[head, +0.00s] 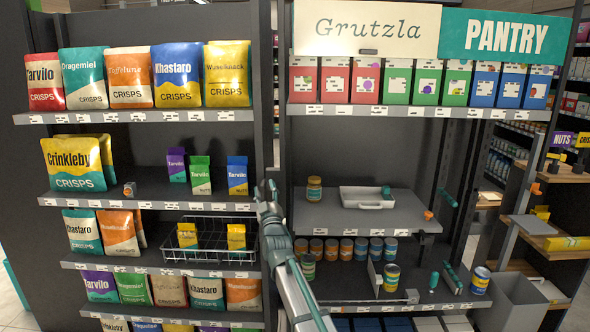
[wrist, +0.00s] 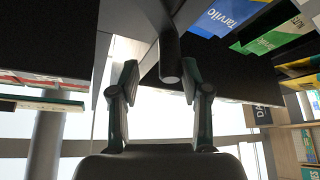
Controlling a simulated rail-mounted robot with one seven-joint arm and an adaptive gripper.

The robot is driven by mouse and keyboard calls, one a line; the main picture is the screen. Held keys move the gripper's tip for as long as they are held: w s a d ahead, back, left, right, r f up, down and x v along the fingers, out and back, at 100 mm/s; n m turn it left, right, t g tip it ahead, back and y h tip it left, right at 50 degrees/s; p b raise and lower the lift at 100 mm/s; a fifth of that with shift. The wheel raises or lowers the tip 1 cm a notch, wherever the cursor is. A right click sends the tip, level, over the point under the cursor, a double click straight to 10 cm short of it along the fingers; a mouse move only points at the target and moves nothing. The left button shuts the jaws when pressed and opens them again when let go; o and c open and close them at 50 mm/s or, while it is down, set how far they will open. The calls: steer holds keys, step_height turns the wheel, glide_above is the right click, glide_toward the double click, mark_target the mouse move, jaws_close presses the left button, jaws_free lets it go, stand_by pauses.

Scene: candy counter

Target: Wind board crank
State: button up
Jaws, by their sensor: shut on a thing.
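My gripper (head: 268,188) is at the dark upright between the left crisps shelves and the right shelf unit, with its arm reaching up from below. In the wrist view, the two fingers (wrist: 160,74) stand on either side of a dark round handle (wrist: 170,66), taken as the crank's grip, and are shut on it. The handle hangs down from the top of that view. The rest of the crank is hidden or cannot be made out.
Crisps bags (head: 228,75) and small cartons (head: 237,175) fill the left shelves. A wire basket (head: 207,246) sits close left of my arm. A jar (head: 314,189), white tray (head: 367,197) and several cans (head: 347,249) stand on the right shelves.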

steer(key=shift+w+d+b, duration=0.1)
steer(key=shift+d+b, duration=0.3)
steer(key=shift+d, duration=0.2)
steer(key=c, duration=0.4)
steer(key=shift+d+r, duration=0.25)
steer(key=shift+d+r+b, duration=0.25)
steer(key=shift+b, duration=0.1)
steer(key=shift+d+r+b, duration=0.2)
steer(key=shift+d+b, duration=0.15)
steer(key=o, duration=0.6)
steer(key=shift+d, duration=0.1)
